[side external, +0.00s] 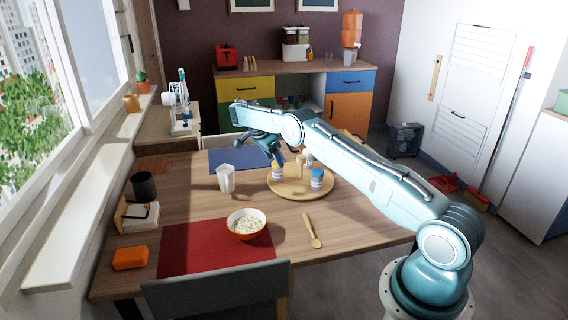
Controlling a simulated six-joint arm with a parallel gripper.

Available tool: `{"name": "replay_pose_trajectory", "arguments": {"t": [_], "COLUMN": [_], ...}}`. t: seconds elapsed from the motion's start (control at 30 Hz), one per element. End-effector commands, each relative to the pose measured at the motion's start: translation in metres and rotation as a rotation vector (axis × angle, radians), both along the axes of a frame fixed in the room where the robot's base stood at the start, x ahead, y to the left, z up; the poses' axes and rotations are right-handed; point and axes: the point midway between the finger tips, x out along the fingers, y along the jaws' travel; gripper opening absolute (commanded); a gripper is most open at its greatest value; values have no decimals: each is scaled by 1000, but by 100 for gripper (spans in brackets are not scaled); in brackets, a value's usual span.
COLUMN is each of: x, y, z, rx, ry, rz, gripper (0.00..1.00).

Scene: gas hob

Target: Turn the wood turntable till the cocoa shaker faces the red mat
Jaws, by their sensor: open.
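The round wood turntable (300,192) lies on the table and bears several small containers. One is white with a yellow band (277,172) at its left, one is blue and white (316,179) at its front right, and a pale one (308,159) stands behind. Which is the cocoa shaker I cannot tell; labels are too small. The red mat (190,252) lies at the table's near left edge, in front and left of the turntable. My gripper (277,158) is open above the turntable's back left part. Whether it touches anything I cannot tell.
A bowl of food (246,224) sits at the red mat's right corner, with a wooden spoon (312,230) to its right. A white jug (226,179) stands left of the turntable. A blue mat (228,163) lies behind. A chair (220,293) stands at the front.

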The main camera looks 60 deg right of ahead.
Motion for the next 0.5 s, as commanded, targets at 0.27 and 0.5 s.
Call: {"name": "replay_pose_trajectory", "arguments": {"t": [0.27,0.5], "x": [-18,-41], "y": [-56,-95], "z": [27,50], "rx": [33,70], "ry": [67,108], "rz": [346,733], "gripper": [55,55]}}
